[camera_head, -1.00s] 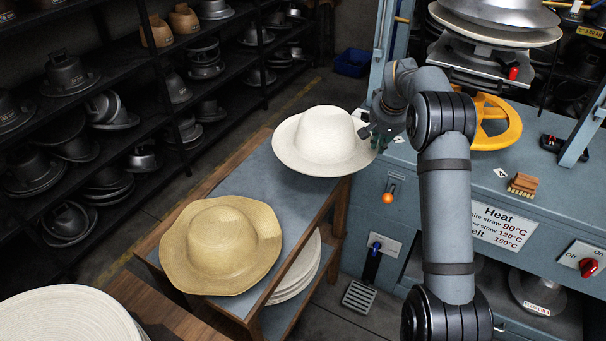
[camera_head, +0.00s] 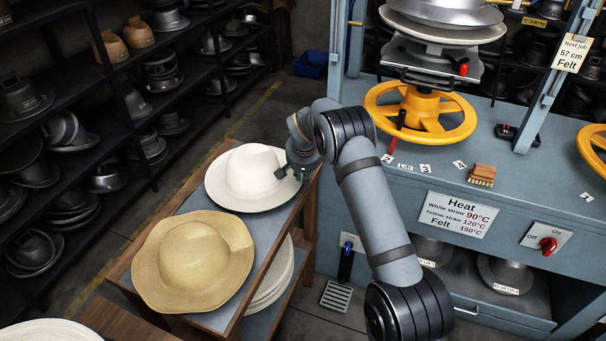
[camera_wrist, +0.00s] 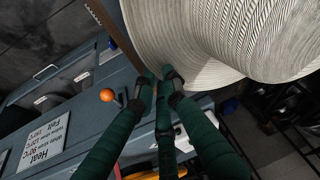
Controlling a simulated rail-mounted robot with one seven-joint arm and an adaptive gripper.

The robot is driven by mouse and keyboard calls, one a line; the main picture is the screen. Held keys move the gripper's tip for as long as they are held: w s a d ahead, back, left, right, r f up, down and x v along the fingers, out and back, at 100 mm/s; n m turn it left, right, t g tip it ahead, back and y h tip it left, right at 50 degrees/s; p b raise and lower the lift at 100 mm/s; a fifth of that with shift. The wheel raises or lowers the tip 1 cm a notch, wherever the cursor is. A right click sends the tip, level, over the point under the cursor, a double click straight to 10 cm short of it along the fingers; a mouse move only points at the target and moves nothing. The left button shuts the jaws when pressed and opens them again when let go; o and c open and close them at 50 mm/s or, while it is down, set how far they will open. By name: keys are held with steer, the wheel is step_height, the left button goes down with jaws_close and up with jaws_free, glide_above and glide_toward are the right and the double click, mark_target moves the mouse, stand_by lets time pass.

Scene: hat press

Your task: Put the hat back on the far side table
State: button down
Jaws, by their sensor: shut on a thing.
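The white hat (camera_head: 250,170) is crown up over the far end of the grey-topped side table (camera_head: 204,198). I cannot tell whether its brim touches the tabletop. My gripper (camera_head: 288,172) is at the hat's right side, shut on the brim edge, with its fingertips partly hidden. In the wrist view, the fingertips of my gripper (camera_wrist: 160,80) meet the brim of the hat (camera_wrist: 190,70), whose crown rises at the upper right.
A yellow straw hat (camera_head: 193,262) lies on the table's near end, close to the white hat. Pale hats (camera_head: 272,284) are stacked on the lower shelf. The blue press bench (camera_head: 490,215) with its yellow wheel (camera_head: 455,128) stands to the right.

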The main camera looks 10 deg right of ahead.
steer(key=shift+f+b, duration=0.25)
steer(key=shift+b, duration=0.1)
steer(key=c, duration=1.9)
jaws_free()
steer(key=shift+r, duration=0.1)
steer(key=shift+o, duration=0.5)
steer(key=shift+s+r+p, duration=0.1)
steer(key=shift+r+p, duration=0.2)
steer(key=shift+r, duration=0.1)
steer(key=b+v, duration=0.1)
steer(key=v, duration=1)
steer(key=shift+s+r, duration=0.15)
steer(key=shift+r, duration=0.1)
